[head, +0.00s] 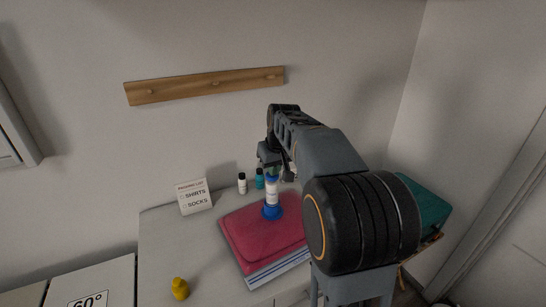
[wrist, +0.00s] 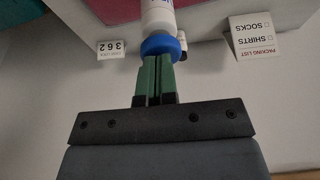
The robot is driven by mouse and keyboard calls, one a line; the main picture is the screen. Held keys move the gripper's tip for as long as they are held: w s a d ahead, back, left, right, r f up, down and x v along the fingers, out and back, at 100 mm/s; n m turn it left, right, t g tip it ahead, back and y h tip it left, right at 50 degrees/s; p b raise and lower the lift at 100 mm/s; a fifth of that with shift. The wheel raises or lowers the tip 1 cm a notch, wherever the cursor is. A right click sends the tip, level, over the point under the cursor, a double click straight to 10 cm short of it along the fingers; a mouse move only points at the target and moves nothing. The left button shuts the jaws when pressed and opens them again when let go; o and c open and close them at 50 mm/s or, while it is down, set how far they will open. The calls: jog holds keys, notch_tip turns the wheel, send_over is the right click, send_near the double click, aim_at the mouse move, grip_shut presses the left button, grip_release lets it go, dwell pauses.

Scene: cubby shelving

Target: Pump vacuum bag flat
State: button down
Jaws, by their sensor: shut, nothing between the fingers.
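The vacuum bag (head: 262,232) is a crimson-red bundle with a white and blue striped front edge, lying on the white top. It shows partly at the top of the wrist view (wrist: 105,8). The pump (head: 271,193) stands upright on the bag, with a white labelled body, a blue base and a blue top. In the wrist view the pump (wrist: 158,18) has its blue end at my fingertips. My gripper (wrist: 156,62) has its green fingers together, with nothing between them, right at the pump's blue top. I cannot tell whether they touch.
A yellow object (head: 180,288) is at the front left. A wooden peg rail (head: 205,86) hangs on the wall. A teal bin (head: 428,207) is at right.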

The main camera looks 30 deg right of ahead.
notch_tip(320, 180, up, 5)
jog(key=p, duration=0.4)
jog(key=shift+d+f, duration=0.1)
jog(key=shift+f, duration=0.1)
jog(key=v, duration=0.9)
jog(key=shift+s+r+b, duration=0.15)
jog(key=shift+b, duration=0.15)
dwell(1.0)
